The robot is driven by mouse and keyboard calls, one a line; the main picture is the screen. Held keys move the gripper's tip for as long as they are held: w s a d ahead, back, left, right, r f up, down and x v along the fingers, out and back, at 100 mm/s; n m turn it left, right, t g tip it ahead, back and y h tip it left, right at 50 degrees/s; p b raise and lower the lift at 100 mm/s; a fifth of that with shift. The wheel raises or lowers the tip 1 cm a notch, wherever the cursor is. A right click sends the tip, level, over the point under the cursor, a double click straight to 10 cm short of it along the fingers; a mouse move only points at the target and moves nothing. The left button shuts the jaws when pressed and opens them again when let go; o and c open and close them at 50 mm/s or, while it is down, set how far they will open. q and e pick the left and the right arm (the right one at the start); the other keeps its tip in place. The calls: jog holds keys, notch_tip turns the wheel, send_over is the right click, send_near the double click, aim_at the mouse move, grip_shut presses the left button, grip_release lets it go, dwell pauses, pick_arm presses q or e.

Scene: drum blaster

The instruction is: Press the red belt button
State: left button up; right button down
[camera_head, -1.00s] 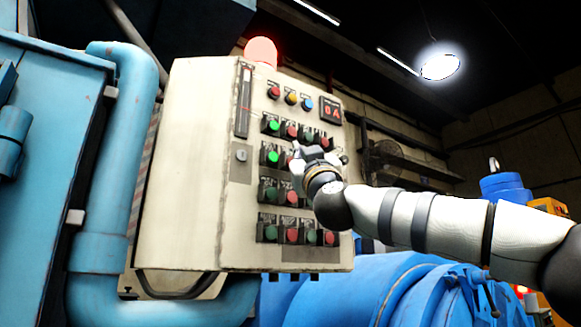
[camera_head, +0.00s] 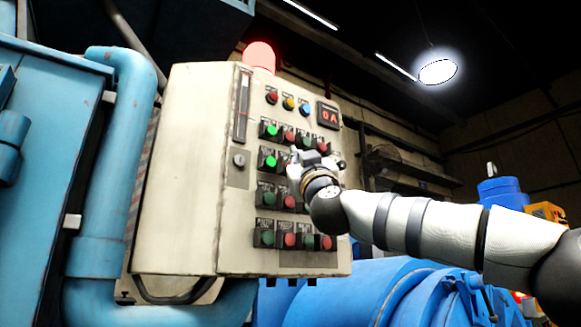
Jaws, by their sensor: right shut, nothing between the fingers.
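A cream control box (camera_head: 190,180) carries rows of red and green buttons on its right-hand face. Two green buttons are lit, one in the upper row (camera_head: 271,130) and one in the row below (camera_head: 270,162). A red button (camera_head: 289,137) sits beside the upper green one, and another red button (camera_head: 290,201) shows in the third row. The labels are too small to read, so I cannot tell which is the belt button. My right gripper (camera_head: 295,156) is shut and empty at the second row, over its red button. I cannot tell whether it touches. My left gripper is not in view.
A red lamp (camera_head: 259,56) glows on top of the box. A small display (camera_head: 327,115) is at its upper right. Blue pipework (camera_head: 105,190) stands on the left, and blue machinery (camera_head: 370,295) lies below the arm.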

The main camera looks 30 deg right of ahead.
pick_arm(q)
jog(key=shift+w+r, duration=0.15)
pick_arm(e)
jog(key=shift+w+r, duration=0.1)
jog(key=shift+w, duration=0.35)
dwell(0.3)
jog(key=shift+w, duration=0.5)
dwell(0.5)
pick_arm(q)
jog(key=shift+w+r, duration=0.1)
pick_arm(e)
jog(key=shift+s, duration=0.1)
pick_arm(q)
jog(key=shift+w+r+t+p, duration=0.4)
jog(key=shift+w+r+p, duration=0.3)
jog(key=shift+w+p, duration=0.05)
pick_arm(e)
jog(key=shift+s, duration=0.85)
jog(key=shift+w+f, duration=0.1)
jog(key=shift+f, duration=0.1)
